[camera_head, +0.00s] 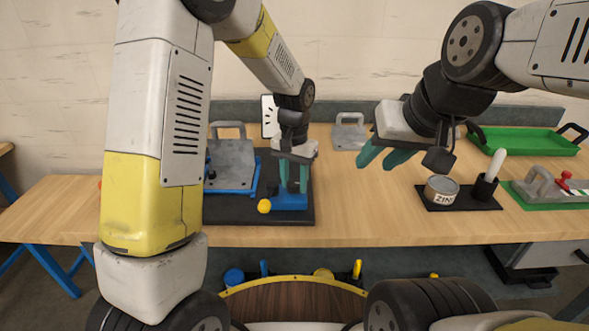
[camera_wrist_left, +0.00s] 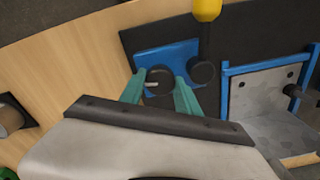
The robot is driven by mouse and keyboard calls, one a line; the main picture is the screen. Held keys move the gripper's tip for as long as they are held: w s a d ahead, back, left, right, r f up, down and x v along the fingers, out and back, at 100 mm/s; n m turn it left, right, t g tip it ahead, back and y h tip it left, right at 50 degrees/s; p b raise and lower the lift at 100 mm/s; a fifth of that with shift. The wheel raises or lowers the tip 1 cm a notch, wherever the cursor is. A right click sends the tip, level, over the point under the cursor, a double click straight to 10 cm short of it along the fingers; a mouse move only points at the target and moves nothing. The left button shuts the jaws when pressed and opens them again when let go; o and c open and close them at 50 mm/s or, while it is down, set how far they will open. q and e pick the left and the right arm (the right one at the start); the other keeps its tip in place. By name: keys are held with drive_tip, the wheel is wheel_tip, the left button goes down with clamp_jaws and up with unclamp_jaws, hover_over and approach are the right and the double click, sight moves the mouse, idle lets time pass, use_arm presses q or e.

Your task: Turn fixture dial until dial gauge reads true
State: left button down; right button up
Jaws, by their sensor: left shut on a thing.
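The blue fixture (camera_head: 290,202) stands on a dark mat, with a yellow ball (camera_head: 264,206) at its front left corner. My left gripper (camera_head: 293,187) points down at it. In the left wrist view the teal fingers (camera_wrist_left: 160,92) are shut on the dark round dial (camera_wrist_left: 158,75), which has a pale mark; the fixture plate (camera_wrist_left: 150,57) shows around it. A white panel with a dark mark (camera_head: 268,112), perhaps the gauge, stands behind the left wrist, partly hidden and too small to read. My right gripper (camera_head: 383,158) hangs open and empty above the table.
A grey plate in a blue frame (camera_head: 234,170) stands left of the fixture. A tin marked ZIN (camera_head: 441,189) and a white-handled tool in a black holder (camera_head: 487,184) sit at right, beside a green tray (camera_head: 530,142). The table's middle is clear.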

use_arm(q)
drive_tip(key=shift+n, duration=0.5)
drive_tip(key=c, duration=0.9)
unclamp_jaws()
